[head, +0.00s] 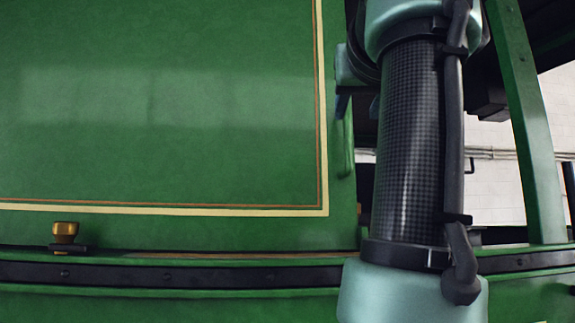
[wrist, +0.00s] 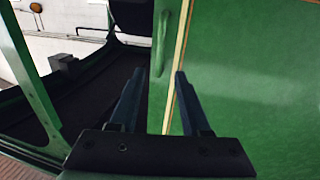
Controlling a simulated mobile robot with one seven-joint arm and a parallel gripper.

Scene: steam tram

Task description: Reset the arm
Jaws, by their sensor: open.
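My gripper (wrist: 155,100) shows in the wrist view with its two dark fingers apart and nothing between them. The fingers point toward the edge of a green panel (wrist: 250,60) with a cream and orange line. A green vertical handrail (wrist: 163,45) lies beyond the fingertips, and I cannot tell how far off it is. In the head view my arm stands upright across the right part of the picture, in front of the tram. The gripper itself is not clearly seen there.
The green tram side panel (head: 160,110) fills the left of the head view. A small brass fitting (head: 65,232) stands on the ledge at lower left. A green post (head: 530,130) stands right of my arm. The wrist view shows a dark floor area (wrist: 100,100) at left.

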